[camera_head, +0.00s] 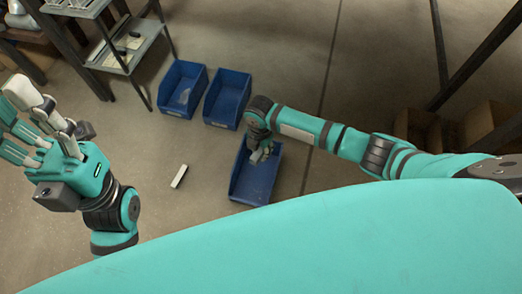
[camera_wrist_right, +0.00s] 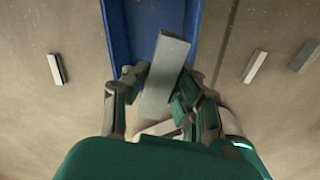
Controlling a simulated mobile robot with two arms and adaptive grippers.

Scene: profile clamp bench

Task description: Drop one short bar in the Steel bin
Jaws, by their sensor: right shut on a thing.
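My right gripper (camera_head: 260,153) is shut on a short grey bar (camera_wrist_right: 167,74), which shows large in the right wrist view. It holds the bar over the nearest blue bin (camera_head: 247,188); this bin's blue wall also shows behind the bar in the wrist view (camera_wrist_right: 118,30). I cannot read any label that tells which bin is Steel. My left gripper (camera_head: 30,122) is at the left, open and empty, its fingers spread. Another short bar (camera_head: 179,176) lies on the floor left of the nearest bin. In the wrist view, loose bars lie on both sides of the bin (camera_wrist_right: 56,69).
Two more blue bins (camera_head: 169,107) (camera_head: 239,84) stand side by side behind the nearest one. A metal shelf rack (camera_head: 128,52) is at the back left. Brown boxes (camera_head: 412,125) stand at the right. The floor between is mostly clear.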

